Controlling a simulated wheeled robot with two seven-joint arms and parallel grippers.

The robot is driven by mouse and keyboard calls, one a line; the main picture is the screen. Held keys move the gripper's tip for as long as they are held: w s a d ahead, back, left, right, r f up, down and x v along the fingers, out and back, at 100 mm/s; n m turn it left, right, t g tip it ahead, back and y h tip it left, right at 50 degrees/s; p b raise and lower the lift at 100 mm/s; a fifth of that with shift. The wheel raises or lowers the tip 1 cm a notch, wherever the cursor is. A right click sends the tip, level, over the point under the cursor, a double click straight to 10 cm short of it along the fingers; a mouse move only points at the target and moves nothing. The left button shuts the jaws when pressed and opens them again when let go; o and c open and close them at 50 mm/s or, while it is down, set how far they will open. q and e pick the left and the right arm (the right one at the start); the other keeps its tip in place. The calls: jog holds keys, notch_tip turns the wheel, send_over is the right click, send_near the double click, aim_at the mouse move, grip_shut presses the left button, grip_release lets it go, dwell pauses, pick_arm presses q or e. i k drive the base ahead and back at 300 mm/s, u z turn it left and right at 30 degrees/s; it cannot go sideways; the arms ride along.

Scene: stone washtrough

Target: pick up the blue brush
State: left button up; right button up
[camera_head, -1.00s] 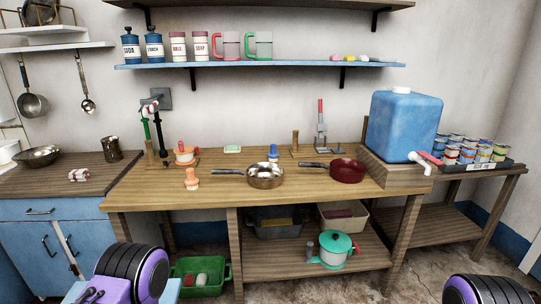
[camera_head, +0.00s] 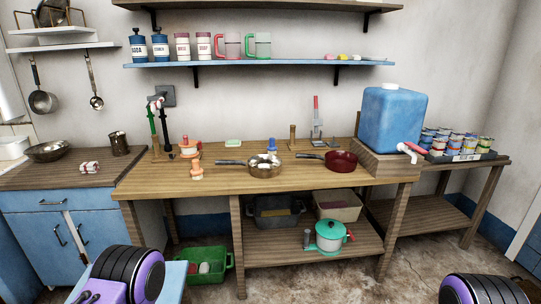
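A small blue object (camera_head: 272,140) with a knobbed top, which looks like the blue brush, stands on the wooden worktop (camera_head: 140,183). Its lower part is hidden behind the steel pan (camera_head: 264,167). An orange object of similar shape (camera_head: 196,171) stands left of the pan, near the front of the worktop. Purple and black parts of my arms show in the lower left and lower right corners. Neither gripper's fingers are in view.
A red pan (camera_head: 341,162) lies right of the steel pan. A blue water tank (camera_head: 393,121) stands on the right end. A blue shelf (camera_head: 280,63) with canisters and mugs hangs above. A green crate (camera_head: 203,282) sits on the floor.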

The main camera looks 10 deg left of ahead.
aim_at(272, 150)
jog(key=k, duration=0.9)
jog(key=z, duration=0.85)
jog(key=i, duration=1.9)
jog(key=u, duration=0.5)
